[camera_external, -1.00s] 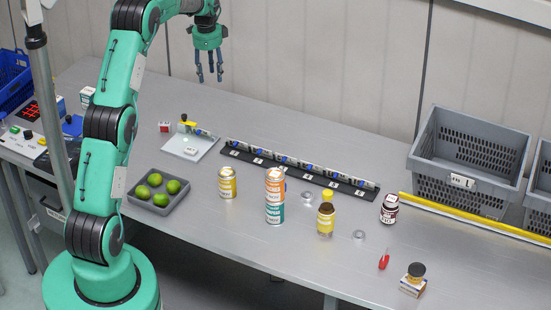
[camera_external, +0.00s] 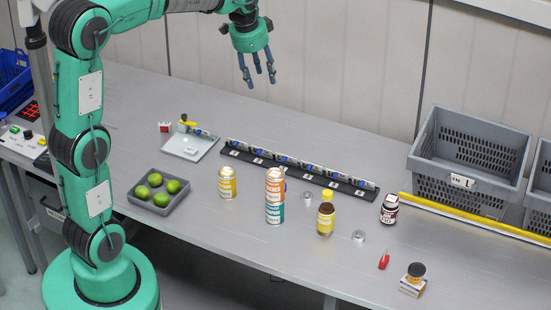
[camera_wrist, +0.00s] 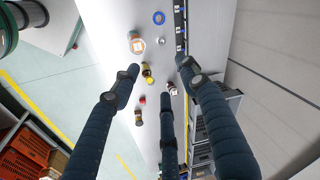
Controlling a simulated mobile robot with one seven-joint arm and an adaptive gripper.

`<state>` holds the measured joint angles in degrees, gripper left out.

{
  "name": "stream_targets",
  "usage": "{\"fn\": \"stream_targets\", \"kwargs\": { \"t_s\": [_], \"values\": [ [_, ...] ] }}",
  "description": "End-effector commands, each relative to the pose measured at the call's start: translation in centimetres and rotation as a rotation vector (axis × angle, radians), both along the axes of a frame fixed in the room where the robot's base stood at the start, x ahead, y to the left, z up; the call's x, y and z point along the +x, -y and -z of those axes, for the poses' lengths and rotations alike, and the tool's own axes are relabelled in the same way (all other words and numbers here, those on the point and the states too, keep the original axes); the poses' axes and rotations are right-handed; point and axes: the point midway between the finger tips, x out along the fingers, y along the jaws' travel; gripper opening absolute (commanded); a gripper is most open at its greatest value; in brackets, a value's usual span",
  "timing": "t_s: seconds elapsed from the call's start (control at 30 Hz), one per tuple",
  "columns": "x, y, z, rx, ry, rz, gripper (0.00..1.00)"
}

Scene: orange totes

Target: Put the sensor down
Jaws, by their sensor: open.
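My gripper (camera_external: 258,80) has three dark blue fingers, which are spread open with nothing between them. It hangs in the air above the back part of the table, left of the grey crates. Its fingers (camera_wrist: 160,76) also show in the wrist view, reaching over the table. I cannot tell for certain which thing is the sensor. A small device with a yellow top (camera_external: 185,121) stands on a white plate (camera_external: 178,149) at the back left. Several silver cylinders (camera_external: 290,161) with blue marks lie in a row along a black numbered rail (camera_external: 232,152).
A grey tray of limes (camera_external: 152,207), a yellow can (camera_external: 227,183), a tall orange and teal can (camera_external: 275,200), a yellow-capped bottle (camera_external: 326,218) and a dark jar (camera_external: 389,210) stand on the table. A grey crate (camera_external: 425,174) is at right.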

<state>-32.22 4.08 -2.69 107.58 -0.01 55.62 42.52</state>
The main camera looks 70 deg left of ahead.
Motion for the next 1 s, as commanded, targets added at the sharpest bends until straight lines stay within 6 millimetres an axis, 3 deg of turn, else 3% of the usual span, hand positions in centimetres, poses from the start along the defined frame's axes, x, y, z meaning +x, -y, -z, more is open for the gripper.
{"fn": "stream_targets", "kwargs": {
  "t_s": [0.1,0.5,0.8,1.0],
  "values": [
    [-1.2,4.7,-1.4,-0.004,0.028,-0.007,0.44],
    [-7.4,17.7,-3.4,-0.041,0.119,-0.051,0.44],
    [-13.6,25.5,-2.8,-0.088,0.184,-0.08,0.44],
    [-18.0,29.6,-1.5,-0.129,0.223,-0.1,0.44]
  ]
}}
